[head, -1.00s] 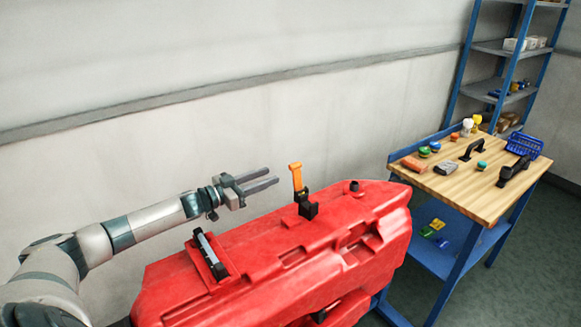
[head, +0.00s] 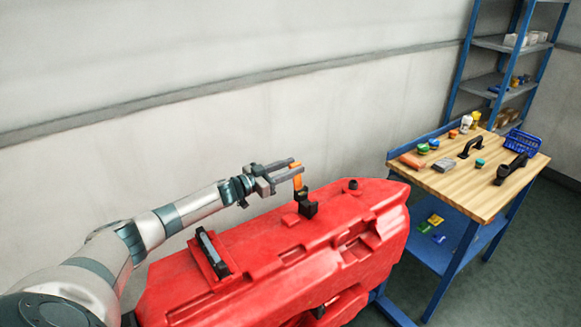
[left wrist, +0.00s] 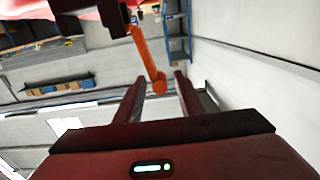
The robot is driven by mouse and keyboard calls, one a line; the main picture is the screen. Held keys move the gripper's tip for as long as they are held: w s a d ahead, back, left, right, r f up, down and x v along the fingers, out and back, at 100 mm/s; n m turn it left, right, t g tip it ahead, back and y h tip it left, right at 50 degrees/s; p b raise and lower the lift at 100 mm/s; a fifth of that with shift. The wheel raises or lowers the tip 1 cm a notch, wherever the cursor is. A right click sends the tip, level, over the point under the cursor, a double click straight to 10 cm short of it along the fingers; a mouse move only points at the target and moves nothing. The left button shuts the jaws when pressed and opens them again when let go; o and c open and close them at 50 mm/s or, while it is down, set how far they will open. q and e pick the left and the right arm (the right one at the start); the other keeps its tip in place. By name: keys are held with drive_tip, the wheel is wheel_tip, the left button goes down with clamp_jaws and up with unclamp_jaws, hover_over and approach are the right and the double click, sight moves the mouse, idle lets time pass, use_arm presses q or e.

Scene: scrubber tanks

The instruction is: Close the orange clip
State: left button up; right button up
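The orange clip (head: 297,179) stands upright on its black base (head: 307,208) on top of the red tank (head: 290,245). My left gripper (head: 294,168) is at the upper part of the clip, with its fingers reaching in from the left. In the left wrist view the open fingers (left wrist: 157,88) point at the orange clip (left wrist: 148,58), and the clip's rounded end lies between or just ahead of the fingertips. There are gaps on both sides of it. Whether the fingers touch the clip cannot be told. My right gripper is not in view.
A black latch with a grey bar (head: 213,254) lies on the tank's left part. A black cap (head: 353,185) sits at its far right. A wooden-topped workbench (head: 465,195) with handles, brushes and a blue basket (head: 522,143) stands to the right. The wall side behind the tank is clear.

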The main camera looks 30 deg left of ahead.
use_arm(q)
clamp_jaws()
drive_tip(key=shift+d, duration=0.1)
drive_tip(key=shift+s+d+r+m+b, duration=0.1)
drive_tip(key=shift+s+d+m+b, duration=0.2)
drive_tip(key=shift+d+m, duration=0.7)
drive_tip(key=shift+s+d+r+m+b, duration=0.15)
drive_tip(key=shift+s+d+m, duration=0.3)
drive_tip(key=shift+m, duration=0.95)
drive_tip(key=shift+s+d+r+m+b, duration=0.1)
drive_tip(key=shift+s+d+m, duration=0.15)
drive_tip(key=shift+d+m, duration=0.75)
drive_tip(key=shift+a, duration=0.2)
unclamp_jaws()
